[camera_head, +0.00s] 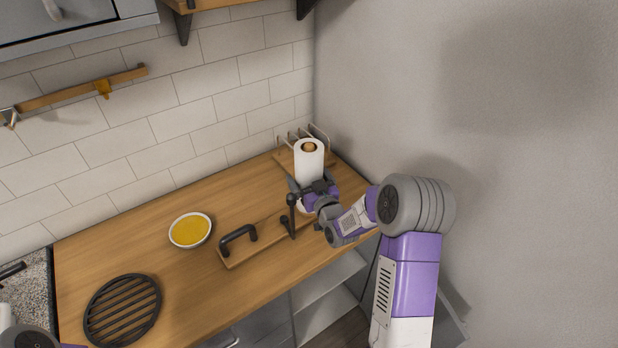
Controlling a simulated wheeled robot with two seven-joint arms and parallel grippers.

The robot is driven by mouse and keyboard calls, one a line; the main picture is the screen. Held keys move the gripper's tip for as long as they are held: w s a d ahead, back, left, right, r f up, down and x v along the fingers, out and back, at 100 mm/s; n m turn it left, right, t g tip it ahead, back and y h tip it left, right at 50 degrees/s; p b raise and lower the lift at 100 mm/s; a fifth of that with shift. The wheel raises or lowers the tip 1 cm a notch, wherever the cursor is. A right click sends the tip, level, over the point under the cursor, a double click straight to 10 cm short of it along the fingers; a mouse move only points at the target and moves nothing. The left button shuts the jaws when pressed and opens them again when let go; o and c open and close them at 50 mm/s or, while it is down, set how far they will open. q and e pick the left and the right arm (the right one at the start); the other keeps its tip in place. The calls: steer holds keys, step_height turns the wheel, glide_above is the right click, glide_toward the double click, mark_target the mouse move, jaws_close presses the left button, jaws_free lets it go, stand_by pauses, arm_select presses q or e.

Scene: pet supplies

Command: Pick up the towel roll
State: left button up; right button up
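The towel roll (309,163) is a white upright cylinder with a brown core showing at its top. It stands near the back right corner of the wooden counter (160,275). My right gripper (306,184) is at the lower part of the roll, and its wrist hides the roll's base. I cannot tell whether its fingers are closed on the roll. Only a small part of my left arm shows at the bottom left edge, and its gripper is out of view.
A wire rack (318,135) stands behind the roll by the corner. A wooden tray with black handles (238,236) lies in front, left of my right arm. A bowl with yellow contents (190,230) and a black round trivet (122,310) sit further left. The wall (400,90) is close on the right.

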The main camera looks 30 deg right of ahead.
steer(key=c, duration=0.8)
steer(key=shift+c, duration=0.2)
